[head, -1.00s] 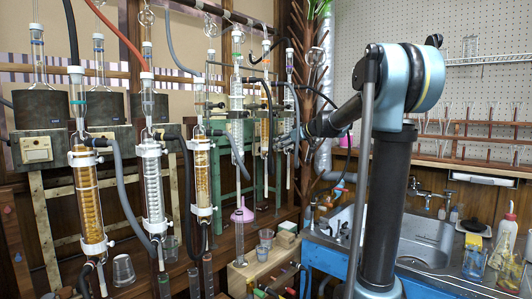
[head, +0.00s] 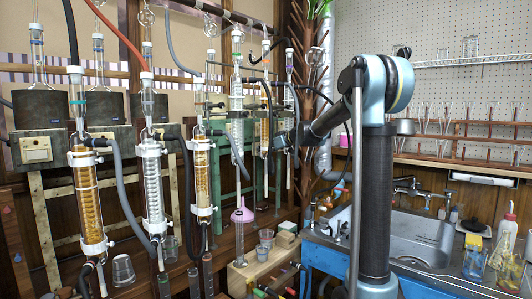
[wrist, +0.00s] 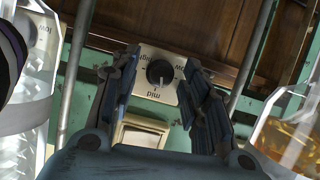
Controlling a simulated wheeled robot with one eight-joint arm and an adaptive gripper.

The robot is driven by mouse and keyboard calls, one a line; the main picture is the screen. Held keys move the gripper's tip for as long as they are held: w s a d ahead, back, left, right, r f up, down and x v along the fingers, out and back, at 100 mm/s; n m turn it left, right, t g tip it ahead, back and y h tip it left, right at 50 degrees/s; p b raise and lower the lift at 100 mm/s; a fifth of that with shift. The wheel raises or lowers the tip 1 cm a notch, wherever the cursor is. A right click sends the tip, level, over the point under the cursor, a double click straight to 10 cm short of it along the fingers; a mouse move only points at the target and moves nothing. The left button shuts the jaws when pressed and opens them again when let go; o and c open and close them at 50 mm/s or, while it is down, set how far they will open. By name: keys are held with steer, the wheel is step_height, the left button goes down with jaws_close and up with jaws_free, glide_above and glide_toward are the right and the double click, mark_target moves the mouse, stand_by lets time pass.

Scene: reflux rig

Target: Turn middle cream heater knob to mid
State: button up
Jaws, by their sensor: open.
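In the wrist view a round black knob (wrist: 160,72) sits on a cream plate (wrist: 146,87) with printed labels, "mid" on the lower side and others above. A pale mark shows at the knob's lower edge, on the side of the "mid" label; it is too small to read the exact setting. My gripper (wrist: 161,62) is open, with one dark finger on each side of the knob. I cannot tell whether a finger touches it. In the head view my gripper (head: 284,139) is small among the glassware at the right end of the rig, and this knob cannot be made out.
A cream rocker switch (wrist: 140,134) lies below the knob plate. In the head view condensers (head: 150,190) with hoses crowd the left, and a sink (head: 415,235) is at right.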

jaws_close()
steer(key=shift+w+d+m+g+y, duration=0.15)
steer(key=shift+m+g+y, duration=0.35)
steer(key=shift+m, duration=0.6)
jaws_free()
steer(key=v, duration=1.2)
steer(key=shift+w, duration=0.15)
